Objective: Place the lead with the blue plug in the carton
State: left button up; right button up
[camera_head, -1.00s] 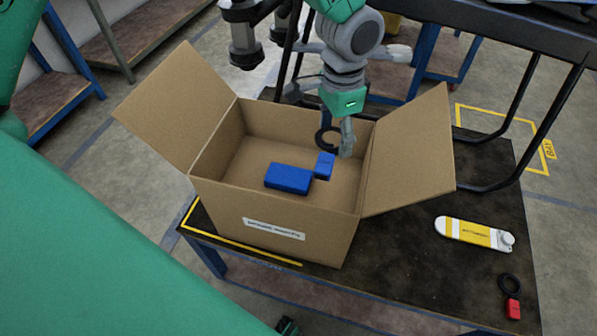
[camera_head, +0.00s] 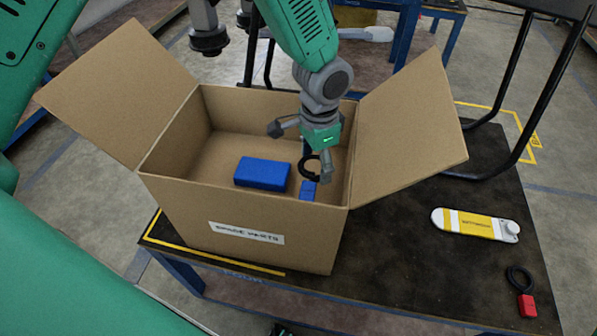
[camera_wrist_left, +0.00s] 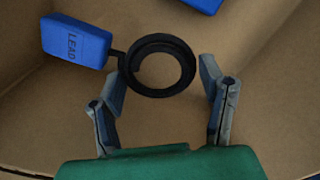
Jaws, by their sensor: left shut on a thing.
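The lead is a black coil (camera_head: 308,166) with a blue plug (camera_head: 308,190). It is inside the open carton (camera_head: 215,205), near its right wall. The coil also shows in the left wrist view (camera_wrist_left: 160,66), beside its blue plug marked LEAD (camera_wrist_left: 76,41). My left gripper (camera_head: 300,153) reaches down into the carton and is shut on the coil, with one finger on each side. The plug sticks out to one side of the fingers. I cannot tell whether the lead touches the carton floor.
A blue block (camera_head: 263,174) lies in the carton, left of the lead. The carton's side flaps stand open. On the dark table (camera_head: 400,255), to the right, lie a yellow and white device (camera_head: 475,224) and a lead with a red plug (camera_head: 527,304).

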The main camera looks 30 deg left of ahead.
aim_at(318, 186)
pick_arm(q)
jog(key=shift+d+f, duration=0.2)
jog(key=shift+f, duration=0.65)
jog(key=shift+w+d+f, duration=0.1)
jog(key=shift+d+f, duration=0.25)
jog(key=shift+f, duration=0.2)
notch_tip(318, 186, down, 3)
jog(key=shift+d+f, duration=0.1)
jog(key=shift+f, duration=0.1)
jog(key=shift+a, duration=0.4)
jog(key=o, duration=1.2)
jog(key=shift+d, duration=0.2)
